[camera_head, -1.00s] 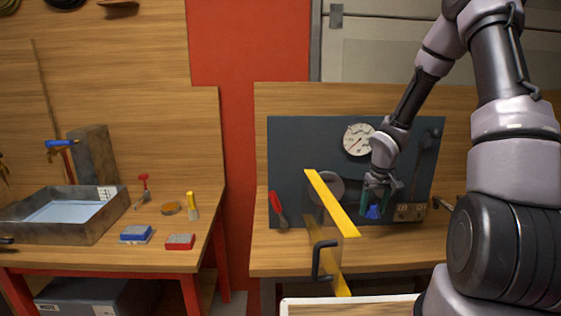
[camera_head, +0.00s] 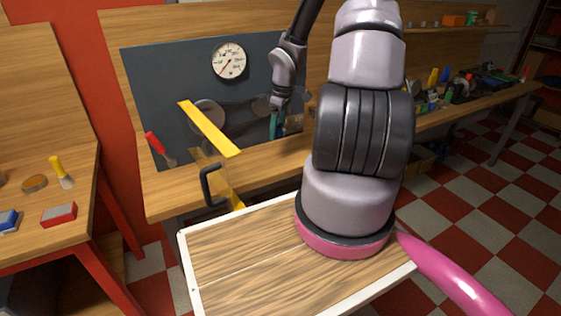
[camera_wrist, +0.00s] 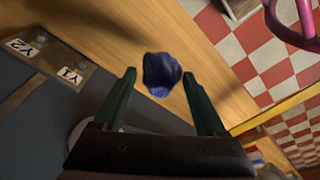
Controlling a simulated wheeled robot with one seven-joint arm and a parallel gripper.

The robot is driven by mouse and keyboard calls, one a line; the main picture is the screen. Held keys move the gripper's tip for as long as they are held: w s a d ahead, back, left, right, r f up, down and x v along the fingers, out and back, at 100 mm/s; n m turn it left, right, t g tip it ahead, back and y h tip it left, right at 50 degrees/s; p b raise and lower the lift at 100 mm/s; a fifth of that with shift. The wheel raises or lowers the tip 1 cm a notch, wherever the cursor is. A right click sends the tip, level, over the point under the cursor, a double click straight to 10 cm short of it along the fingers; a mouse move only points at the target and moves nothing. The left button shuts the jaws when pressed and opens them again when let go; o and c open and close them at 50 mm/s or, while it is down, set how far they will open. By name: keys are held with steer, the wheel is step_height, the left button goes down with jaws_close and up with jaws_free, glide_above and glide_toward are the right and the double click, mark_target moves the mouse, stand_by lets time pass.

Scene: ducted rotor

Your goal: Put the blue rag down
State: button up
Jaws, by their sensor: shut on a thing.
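The blue rag (camera_wrist: 161,75) shows in the wrist view as a small crumpled bundle between the tips of my gripper (camera_wrist: 159,77). The green fingers stand on either side of it, and my gripper is shut on it. Wooden bench top shows beyond the rag. In the head view my gripper (camera_head: 275,124) is small, in front of the dark panel (camera_head: 160,90) at the bench. The rag is mostly hidden there by my arm and fingers. I cannot tell whether the rag touches the bench.
A yellow bar frame (camera_head: 209,129) with a black handle (camera_head: 212,186) stands at the bench's front, left of my gripper. A dial gauge (camera_head: 228,61) is on the panel. The wooden bench (camera_head: 170,200) has bare front areas.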

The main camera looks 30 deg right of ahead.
mark_target(280, 160)
steer(key=shift+s+d+f+n, duration=0.15)
steer(key=shift+s+d+n, duration=0.2)
steer(key=shift+d+n, duration=0.25)
step_height(280, 160, down, 10)
steer(key=shift+r, duration=0.1)
steer(key=o, duration=1.1)
steer(key=shift+o, duration=0.2)
